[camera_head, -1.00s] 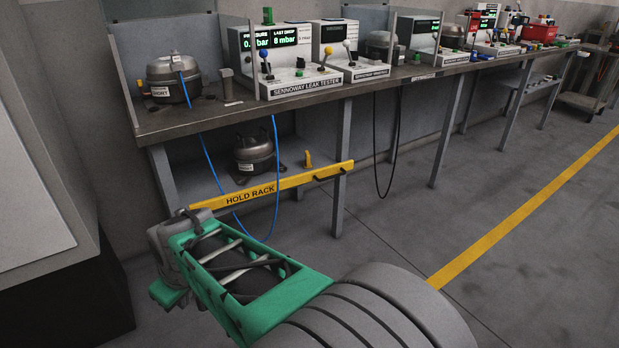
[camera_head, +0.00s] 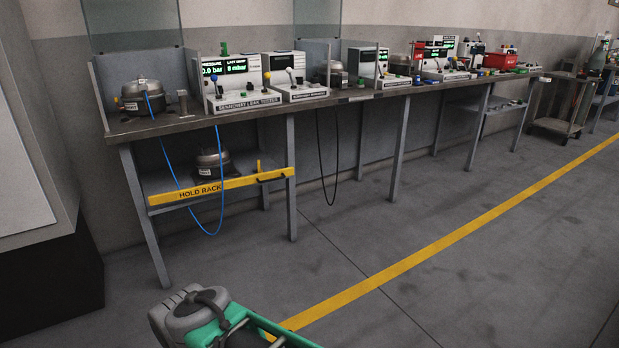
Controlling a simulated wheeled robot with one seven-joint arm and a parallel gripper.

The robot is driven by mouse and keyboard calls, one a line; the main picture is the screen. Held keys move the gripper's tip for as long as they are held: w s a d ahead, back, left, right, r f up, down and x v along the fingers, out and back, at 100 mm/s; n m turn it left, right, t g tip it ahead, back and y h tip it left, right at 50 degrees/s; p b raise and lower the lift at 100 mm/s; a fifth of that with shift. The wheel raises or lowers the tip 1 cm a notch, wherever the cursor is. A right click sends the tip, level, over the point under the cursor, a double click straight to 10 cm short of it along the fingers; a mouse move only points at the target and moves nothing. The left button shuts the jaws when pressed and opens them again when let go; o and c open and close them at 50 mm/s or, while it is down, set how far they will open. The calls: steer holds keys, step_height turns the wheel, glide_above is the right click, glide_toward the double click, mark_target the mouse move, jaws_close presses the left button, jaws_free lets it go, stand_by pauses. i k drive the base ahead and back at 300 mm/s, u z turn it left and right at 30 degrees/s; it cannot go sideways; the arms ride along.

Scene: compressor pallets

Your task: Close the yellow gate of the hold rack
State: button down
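The yellow gate (camera_head: 222,187) is a flat bar marked HOLD RACK, with a dark handle near its right end. It lies across the front of the low shelf under the left end of the bench, reaching from the left leg to the right leg. I cannot tell whether its right end is latched. A compressor (camera_head: 212,164) stands on the shelf behind it. A small yellow post (camera_head: 259,167) stands near the gate's right part. The grey end of my arm (camera_head: 188,312) is at the bottom edge, apart from the gate and nearer to me. No fingertips can be made out.
A blue hose (camera_head: 219,190) hangs in a loop in front of the gate. The bench (camera_head: 350,96) carries another compressor (camera_head: 141,97) and leak testers (camera_head: 240,92). A dark block (camera_head: 50,275) stands at the left. The floor before the rack is clear, with a yellow line.

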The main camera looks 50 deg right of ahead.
mark_target(270, 176)
steer(key=z, duration=0.6)
steer(key=i, duration=0.5)
steer(key=z, duration=0.9)
steer(key=i, duration=0.85)
steer(key=u, duration=0.65)
steer(key=i, duration=0.65)
steer(key=u, duration=0.7)
